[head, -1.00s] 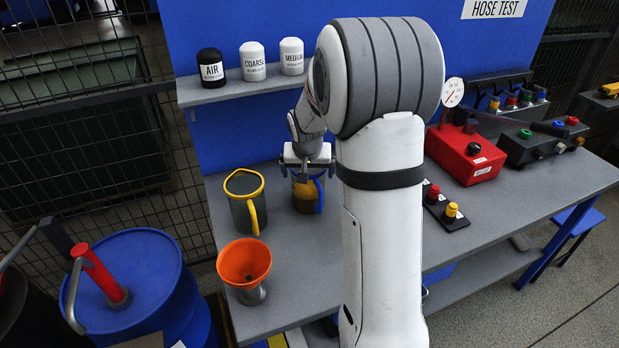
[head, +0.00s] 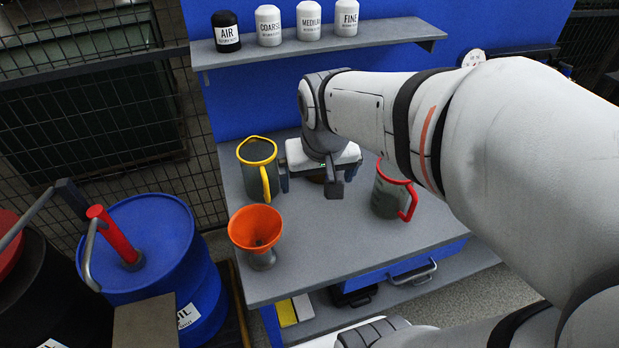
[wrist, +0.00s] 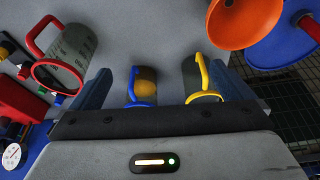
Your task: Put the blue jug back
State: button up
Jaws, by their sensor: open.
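The blue jug (wrist: 146,82), with a blue rim and handle and an amber-brown band, stands on the grey bench. In the wrist view it shows between my open fingers, left of centre. In the head view my gripper (head: 312,182) hides nearly all of it. My gripper also shows in the wrist view (wrist: 168,75), with its fingers spread and nothing clamped. The yellow-rimmed jug (head: 262,180) stands left of my gripper; in the wrist view it (wrist: 192,80) is near the other finger. I cannot tell how high my fingers are above the blue jug.
A red-rimmed jug (head: 388,198) stands to the right, under my forearm. An orange funnel (head: 256,228) stands at the bench's front left. A shelf (head: 375,42) with several labelled canisters hangs behind. A blue drum (head: 160,240) is left of the bench.

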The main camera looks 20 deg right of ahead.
jog(key=s+a+f+n, duration=0.1)
jog(key=s, duration=0.5)
jog(key=shift+s+a, duration=0.25)
